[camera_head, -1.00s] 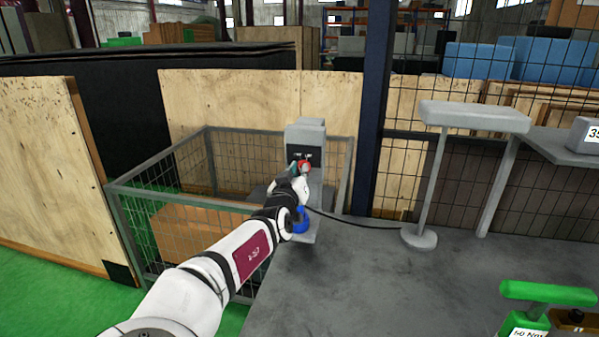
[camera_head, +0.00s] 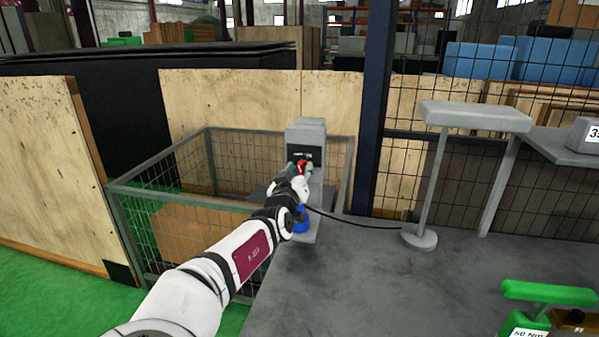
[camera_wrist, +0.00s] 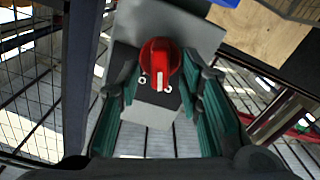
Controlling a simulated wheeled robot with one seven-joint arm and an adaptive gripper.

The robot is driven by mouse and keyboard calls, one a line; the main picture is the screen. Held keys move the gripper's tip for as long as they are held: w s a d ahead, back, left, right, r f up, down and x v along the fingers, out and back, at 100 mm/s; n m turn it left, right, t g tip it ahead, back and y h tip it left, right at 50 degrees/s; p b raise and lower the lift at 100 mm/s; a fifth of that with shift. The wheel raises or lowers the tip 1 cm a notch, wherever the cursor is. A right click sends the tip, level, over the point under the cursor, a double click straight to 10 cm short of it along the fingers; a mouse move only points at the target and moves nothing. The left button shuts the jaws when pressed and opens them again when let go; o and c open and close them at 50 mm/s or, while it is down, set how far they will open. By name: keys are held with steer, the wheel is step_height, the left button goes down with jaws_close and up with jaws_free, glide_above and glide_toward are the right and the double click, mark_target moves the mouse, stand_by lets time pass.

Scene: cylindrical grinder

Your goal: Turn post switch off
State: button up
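The post switch is a red rotary knob (camera_wrist: 160,58) with a pale pointer stripe, on a dark panel of a grey post box (camera_head: 306,133). Small white marks sit beside the knob in the wrist view. My gripper (camera_wrist: 167,82) is open, with one teal-padded finger on each side of the knob. A gap shows between knob and fingers, and I see no clear contact. In the head view my gripper (camera_head: 300,171) is at the front of the box and partly hides the red knob.
A wire-mesh cage (camera_head: 190,215) stands left of the post. A blue part (camera_head: 302,222) lies below my wrist. A grey stand (camera_head: 420,238) and a dark cable are to the right.

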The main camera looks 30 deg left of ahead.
steer(key=shift+r, duration=0.15)
step_height(320, 180, up, 10)
steer(key=shift+f, duration=0.1)
stand_by(0.3)
steer(key=shift+f, duration=0.1)
stand_by(0.4)
